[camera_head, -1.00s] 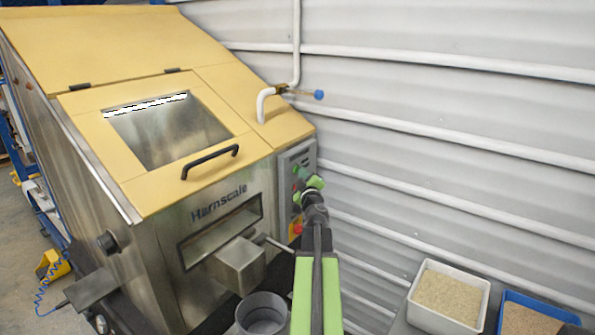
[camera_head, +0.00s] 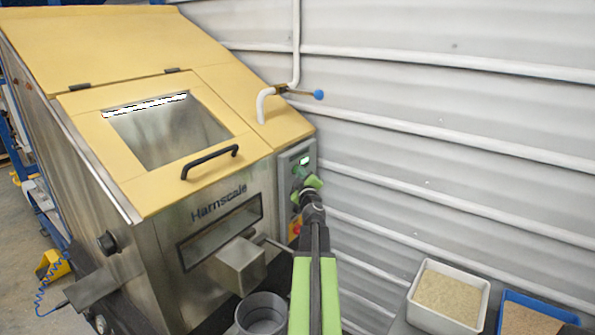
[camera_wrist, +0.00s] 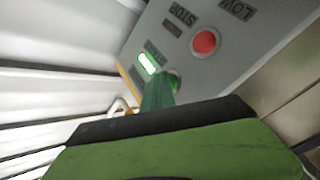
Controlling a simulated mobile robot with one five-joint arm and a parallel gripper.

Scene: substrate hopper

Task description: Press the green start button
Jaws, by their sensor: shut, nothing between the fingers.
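The control panel (camera_head: 309,153) is on the right front of the steel hopper machine. My gripper (camera_head: 300,176) is shut and empty, with its tip at the panel. In the wrist view the dark green fingers (camera_wrist: 158,93) reach up to the green start button (camera_wrist: 175,77), which shows only partly beside the fingertips. The tip appears to be against or very close to the button; exact contact is hidden. A small lamp window (camera_wrist: 147,63) beside the button glows bright white-green, and it also shows in the head view (camera_head: 304,160).
A red stop button (camera_wrist: 205,42) sits further along the panel, with the label "STOP" near it. A steel spout (camera_head: 240,262) and a grey cup (camera_head: 262,313) are below left. A white bin (camera_head: 413,312) and a blue bin (camera_head: 502,313) stand at the right. A ribbed wall runs behind.

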